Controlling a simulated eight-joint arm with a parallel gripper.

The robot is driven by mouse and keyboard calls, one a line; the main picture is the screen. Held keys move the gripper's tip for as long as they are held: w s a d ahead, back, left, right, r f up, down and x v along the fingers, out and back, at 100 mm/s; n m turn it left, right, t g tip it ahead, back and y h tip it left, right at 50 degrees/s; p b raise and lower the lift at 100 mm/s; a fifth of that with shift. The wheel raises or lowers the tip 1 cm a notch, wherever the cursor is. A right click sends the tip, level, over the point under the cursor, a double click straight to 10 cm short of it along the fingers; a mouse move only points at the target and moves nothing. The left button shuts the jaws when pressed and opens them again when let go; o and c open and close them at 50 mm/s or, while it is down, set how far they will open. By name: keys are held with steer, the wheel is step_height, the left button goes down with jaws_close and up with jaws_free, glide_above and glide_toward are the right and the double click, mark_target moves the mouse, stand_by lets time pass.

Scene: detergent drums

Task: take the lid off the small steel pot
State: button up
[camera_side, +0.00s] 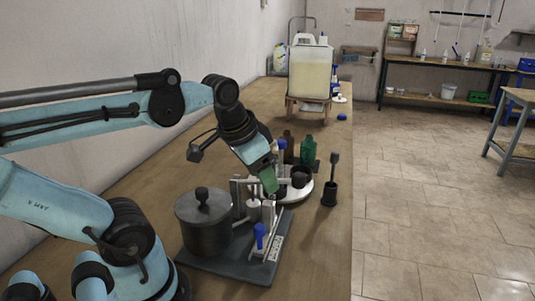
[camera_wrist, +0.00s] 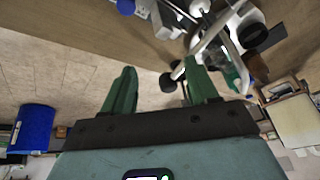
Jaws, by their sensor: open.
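The small steel pot (camera_side: 204,232) is a dark grey cylinder standing upright on a grey board (camera_side: 225,268) near the front of the bench. Its lid (camera_side: 203,203), with a round black knob on top, sits on the pot. My gripper (camera_side: 270,183) is to the right of the pot and farther back, apart from the lid, above small fittings at the board's far end. In the wrist view its two green fingers (camera_wrist: 158,82) are spread with a gap between them and hold nothing. I cannot make out the pot in the wrist view.
Small white fittings and a blue-topped piece (camera_side: 260,236) stand right of the pot. A white round base (camera_side: 300,190), a green bottle (camera_side: 308,150) and a black cup with a tool (camera_side: 330,193) are behind. A large jerrycan (camera_side: 310,72) stands farther back. The bench's right front is clear.

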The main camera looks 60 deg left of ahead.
steer(key=s+a+r+g, duration=0.3)
steer(key=s+a+r, duration=0.1)
steer(key=s+r, duration=0.1)
steer(key=g+h, duration=0.1)
steer(key=g, duration=0.1)
glide_toward(200, 190)
step_height(200, 190, down, 9)
steer(key=shift+s+a+f, duration=0.1)
stand_by(0.3)
jaws_close()
stand_by(0.4)
